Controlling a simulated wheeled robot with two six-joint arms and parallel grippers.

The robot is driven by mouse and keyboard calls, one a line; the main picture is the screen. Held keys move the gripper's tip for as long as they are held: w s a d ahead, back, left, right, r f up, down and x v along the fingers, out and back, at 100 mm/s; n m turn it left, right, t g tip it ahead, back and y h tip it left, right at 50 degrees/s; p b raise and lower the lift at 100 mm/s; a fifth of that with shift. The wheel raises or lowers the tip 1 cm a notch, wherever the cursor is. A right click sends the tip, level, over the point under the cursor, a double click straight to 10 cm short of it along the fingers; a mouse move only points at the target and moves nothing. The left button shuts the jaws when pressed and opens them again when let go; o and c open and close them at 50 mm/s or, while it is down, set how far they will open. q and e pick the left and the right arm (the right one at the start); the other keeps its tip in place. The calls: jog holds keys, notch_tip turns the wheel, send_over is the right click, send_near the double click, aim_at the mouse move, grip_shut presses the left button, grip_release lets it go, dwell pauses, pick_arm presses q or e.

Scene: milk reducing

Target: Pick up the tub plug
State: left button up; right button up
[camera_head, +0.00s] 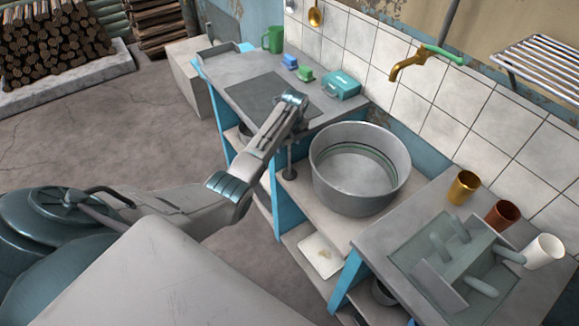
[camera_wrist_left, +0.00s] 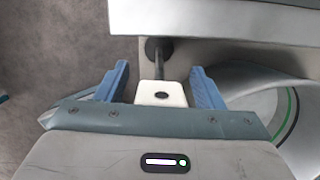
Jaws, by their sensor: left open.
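The tub plug shows in the head view as a dark disc with a thin upright stem (camera_head: 290,172), on the shelf just left of the metal tub (camera_head: 392,192). In the left wrist view the dark disc (camera_wrist_left: 153,46) lies ahead, with its stem running back between the fingers. My left gripper (camera_wrist_left: 160,70) is open, its two blue fingers on either side of a white block (camera_wrist_left: 174,88) with a dark spot. I cannot tell whether the fingers touch anything. In the head view my left arm reaches over the plug and hides its top. My right gripper is not in view.
A grey counter (camera_head: 240,72) at the back holds a green mug (camera_head: 272,39) and a teal box (camera_head: 342,85). A brass tap (camera_head: 408,64) hangs on the tiled wall.

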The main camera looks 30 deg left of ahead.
pick_arm(q)
grip_shut()
jog(key=shift+r, duration=0.1)
